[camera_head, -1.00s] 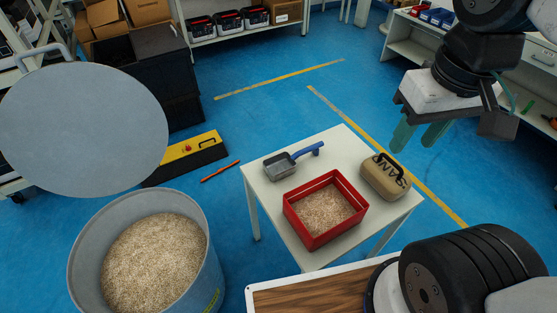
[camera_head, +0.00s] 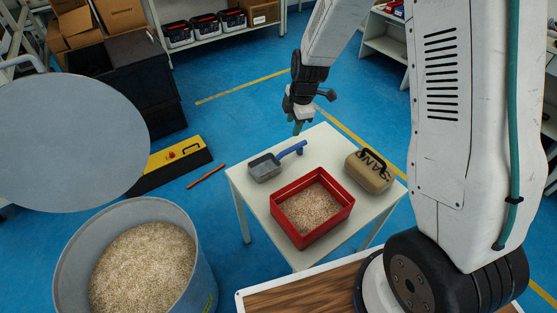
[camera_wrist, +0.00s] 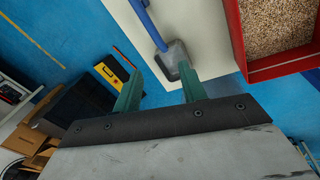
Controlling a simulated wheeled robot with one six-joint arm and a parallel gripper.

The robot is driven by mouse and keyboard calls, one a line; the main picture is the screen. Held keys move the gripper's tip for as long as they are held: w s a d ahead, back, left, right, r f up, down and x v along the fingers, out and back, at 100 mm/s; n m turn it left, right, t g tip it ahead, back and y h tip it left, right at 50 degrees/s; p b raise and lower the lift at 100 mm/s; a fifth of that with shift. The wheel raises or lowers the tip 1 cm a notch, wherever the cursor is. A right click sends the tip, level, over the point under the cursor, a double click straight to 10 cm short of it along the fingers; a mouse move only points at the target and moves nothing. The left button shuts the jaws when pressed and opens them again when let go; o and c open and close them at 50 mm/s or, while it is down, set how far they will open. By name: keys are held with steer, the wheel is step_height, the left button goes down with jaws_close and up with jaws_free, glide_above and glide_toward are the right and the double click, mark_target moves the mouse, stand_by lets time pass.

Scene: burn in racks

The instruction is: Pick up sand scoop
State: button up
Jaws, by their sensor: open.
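The sand scoop (camera_head: 266,166) has a grey pan and a blue handle (camera_head: 290,152). It lies at the back left of the small white table (camera_head: 246,199), apart from my gripper. My gripper (camera_head: 297,128) is open and empty, just above and behind the handle at the table's far edge. In the wrist view the two green fingers (camera_wrist: 160,92) are spread apart.
A red bin (camera_head: 299,243) of granular material stands on the table, with a tan sand bag (camera_head: 370,171) to its right. A grey drum (camera_head: 207,253) of similar material stands left of the table. A yellow-and-black case (camera_head: 174,161) and an orange rod (camera_head: 206,176) lie on the floor.

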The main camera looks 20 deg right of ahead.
mark_target(288, 150)
steer(key=w+f+n, duration=0.1)
steer(key=f, duration=0.5)
steer(key=w+f+n, duration=0.1)
steer(key=f, duration=0.4)
steer(key=w+f+n, duration=0.1)
steer(key=w+f, duration=0.1)
steer(key=f, duration=0.4)
steer(key=shift+w+a+f, duration=0.1)
steer(key=shift+a+f, duration=0.05)
steer(key=shift+f, duration=0.15)
jaws_close()
